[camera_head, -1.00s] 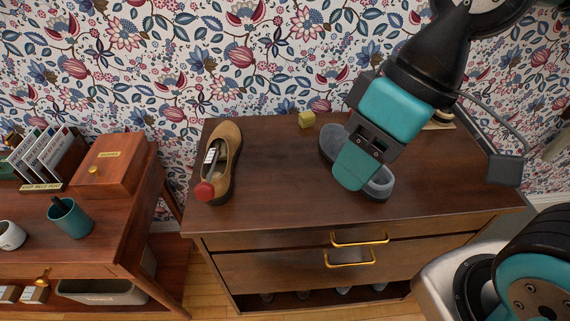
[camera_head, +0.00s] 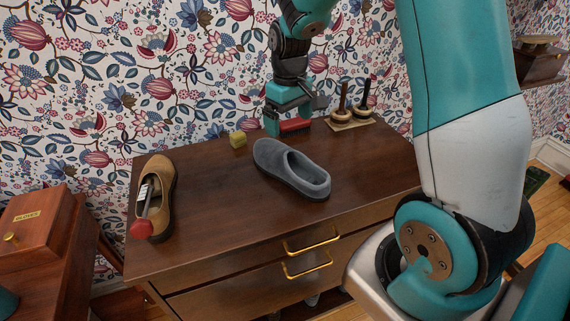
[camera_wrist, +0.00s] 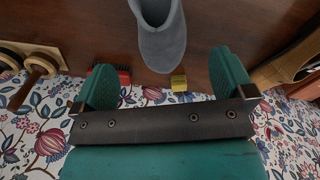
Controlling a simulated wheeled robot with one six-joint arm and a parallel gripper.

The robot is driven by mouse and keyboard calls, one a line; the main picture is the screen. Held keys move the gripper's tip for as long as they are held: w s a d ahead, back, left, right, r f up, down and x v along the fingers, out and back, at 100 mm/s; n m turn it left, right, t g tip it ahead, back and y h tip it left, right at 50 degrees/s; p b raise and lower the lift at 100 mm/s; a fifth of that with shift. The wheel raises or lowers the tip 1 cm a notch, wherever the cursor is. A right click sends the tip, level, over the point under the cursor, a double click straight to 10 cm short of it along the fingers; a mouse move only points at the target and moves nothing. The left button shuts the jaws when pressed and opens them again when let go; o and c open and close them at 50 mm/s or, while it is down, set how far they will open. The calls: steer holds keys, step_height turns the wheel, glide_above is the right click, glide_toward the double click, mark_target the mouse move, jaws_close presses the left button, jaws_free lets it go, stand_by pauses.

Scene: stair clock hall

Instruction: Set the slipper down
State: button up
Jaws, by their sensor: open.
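The grey slipper (camera_head: 292,170) lies sole down on the dark wooden dresser top (camera_head: 220,220), its open heel end toward the front right. My gripper (camera_head: 278,122) is behind it, near the wall, apart from it. In the wrist view the slipper's closed toe (camera_wrist: 163,45) points toward the space between my open jaws (camera_wrist: 165,78). Nothing is held between the fingers.
A red item (camera_head: 295,125) lies close by my gripper. A yellow block (camera_head: 238,139) sits behind the slipper. A tan shoe (camera_head: 157,180) with a red-knobbed insert stands left. A rack with two handled pieces (camera_head: 350,118) stands back right. The front middle is clear.

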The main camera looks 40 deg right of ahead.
mark_target(276, 159)
step_height(276, 159, down, 8)
steer(key=shift+f+p, duration=0.1)
steer(key=shift+p, duration=0.55)
steer(key=shift+w+f+p, duration=0.2)
steer(key=shift+f+p, duration=0.3)
steer(key=shift+f, duration=0.8)
steer(key=shift+w+f+p, duration=0.2)
steer(key=shift+f+p, duration=0.25)
steer(key=shift+f, duration=0.85)
steer(key=c, duration=0.8)
steer(key=shift+c, duration=0.2)
